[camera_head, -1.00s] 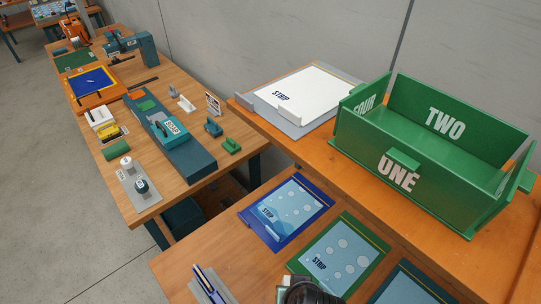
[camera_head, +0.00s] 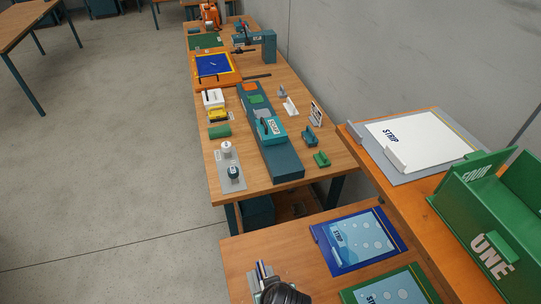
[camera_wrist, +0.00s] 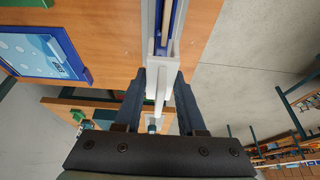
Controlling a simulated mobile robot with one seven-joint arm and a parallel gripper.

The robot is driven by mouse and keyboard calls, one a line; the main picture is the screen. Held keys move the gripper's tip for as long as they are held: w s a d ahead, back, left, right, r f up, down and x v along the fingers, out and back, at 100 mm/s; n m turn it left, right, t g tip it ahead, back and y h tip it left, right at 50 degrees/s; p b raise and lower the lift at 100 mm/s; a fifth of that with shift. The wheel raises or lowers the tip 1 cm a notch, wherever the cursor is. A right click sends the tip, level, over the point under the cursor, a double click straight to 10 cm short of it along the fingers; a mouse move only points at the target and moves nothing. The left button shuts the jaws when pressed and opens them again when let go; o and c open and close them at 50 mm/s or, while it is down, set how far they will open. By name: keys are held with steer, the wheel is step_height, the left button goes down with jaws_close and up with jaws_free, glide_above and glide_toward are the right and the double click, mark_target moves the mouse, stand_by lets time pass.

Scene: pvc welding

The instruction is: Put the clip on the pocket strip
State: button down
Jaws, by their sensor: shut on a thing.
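In the wrist view my gripper (camera_wrist: 160,78) is shut on a narrow white piece (camera_wrist: 159,92), seemingly the clip. The piece meets the near end of a long grey channel (camera_wrist: 149,25) with a blue bar (camera_wrist: 166,42) inside; I cannot tell whether they touch. In the head view the grey and blue holder (camera_head: 262,273) stands at the near table's front left, beside my dark arm end at the bottom edge. A blue STRIP board (camera_head: 360,242) and a green STRIP board (camera_head: 395,291) lie to its right. I cannot tell which part is the pocket strip.
A white STRIP sheet on a grey board (camera_head: 425,138) and a green box (camera_head: 480,235) stand on the raised shelf at right. Open floor lies left.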

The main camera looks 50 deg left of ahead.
steer(key=shift+f, duration=0.85)
steer(key=c, duration=0.5)
jaws_free()
